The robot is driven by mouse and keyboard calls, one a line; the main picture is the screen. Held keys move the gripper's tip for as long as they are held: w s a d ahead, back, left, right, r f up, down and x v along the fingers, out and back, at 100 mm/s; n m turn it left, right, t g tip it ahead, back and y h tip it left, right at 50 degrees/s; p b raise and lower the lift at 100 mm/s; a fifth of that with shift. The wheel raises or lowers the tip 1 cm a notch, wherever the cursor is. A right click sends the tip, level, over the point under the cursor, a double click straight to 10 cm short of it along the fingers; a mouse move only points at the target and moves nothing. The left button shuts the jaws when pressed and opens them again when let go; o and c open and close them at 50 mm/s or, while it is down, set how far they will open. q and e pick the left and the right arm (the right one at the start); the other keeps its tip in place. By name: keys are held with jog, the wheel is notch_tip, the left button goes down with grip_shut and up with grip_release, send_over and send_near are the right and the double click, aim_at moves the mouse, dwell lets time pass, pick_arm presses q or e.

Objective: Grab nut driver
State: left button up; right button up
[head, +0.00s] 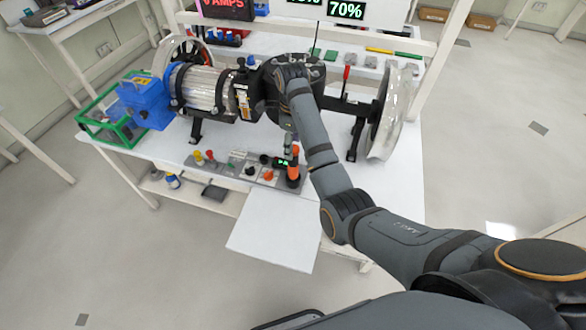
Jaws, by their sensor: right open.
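An upright orange-and-black tool (294,168), which looks like the nut driver, stands at the right end of the grey control panel (222,171) on the white bench. A small green lit display shows beside it. My right arm reaches in from the lower right, and its wrist is over the middle of the chassis rig. My right gripper (288,136) hangs below the wrist, just above the tool, open. The gap between fingers and tool is too small to judge. My left gripper is out of the picture.
The chassis rig carries a silver motor (203,88), a blue unit (143,101) and a clear wheel (384,120) at right. A green-framed box (104,128) sits at the bench's left end. A bare white shelf (273,232) juts out in front.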

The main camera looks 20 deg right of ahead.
aim_at(293, 167)
jog(key=f, duration=0.1)
jog(key=f+p, duration=0.1)
jog(key=shift+s+d+f, duration=0.1)
jog(key=shift+s+f, duration=0.25)
jog(key=shift+s, duration=0.05)
jog(key=shift+f, duration=0.35)
jog(key=shift+w+f, duration=0.2)
jog(key=shift+c, duration=0.6)
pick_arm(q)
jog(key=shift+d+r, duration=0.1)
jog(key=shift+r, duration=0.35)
pick_arm(e)
jog(key=shift+s, duration=0.1)
grip_shut()
jog(key=shift+r, duration=0.1)
